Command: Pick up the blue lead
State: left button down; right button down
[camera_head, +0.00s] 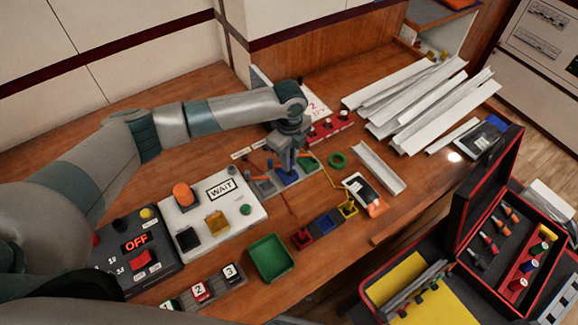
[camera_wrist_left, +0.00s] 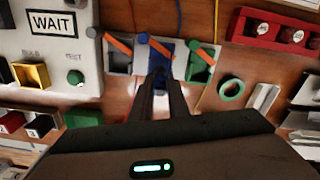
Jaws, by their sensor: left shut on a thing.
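My left gripper (camera_head: 288,170) reaches down over a row of three blocks with orange levers, at the blue one in the middle. In the left wrist view its fingers (camera_wrist_left: 160,78) are shut at the front of the blue block (camera_wrist_left: 160,54); what is between them is mostly hidden and looks like the plug of the blue lead. A blue cable (camera_wrist_left: 179,14) runs behind that block. A yellow lead ends in a yellow plug (camera_head: 348,209) and a red lead in a red plug (camera_head: 302,239), on a second row. My right gripper is not in view.
A grey block (camera_head: 263,186) and a green block (camera_head: 309,163) flank the blue one. A white WAIT panel (camera_head: 231,205) stands to the left. A green tray (camera_head: 270,259), a green ring (camera_head: 338,160), and white channels (camera_head: 410,92) lie around. An open red-edged case (camera_head: 478,222) is at right.

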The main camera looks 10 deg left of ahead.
pick_arm(q)
jog(key=s+d+r+b, duration=0.4)
jog(key=d+r, duration=0.4)
jog(key=d, duration=0.2)
jog(key=shift+s, duration=0.8)
jog(key=shift+s+d, duration=0.1)
jog(key=shift+d, duration=0.05)
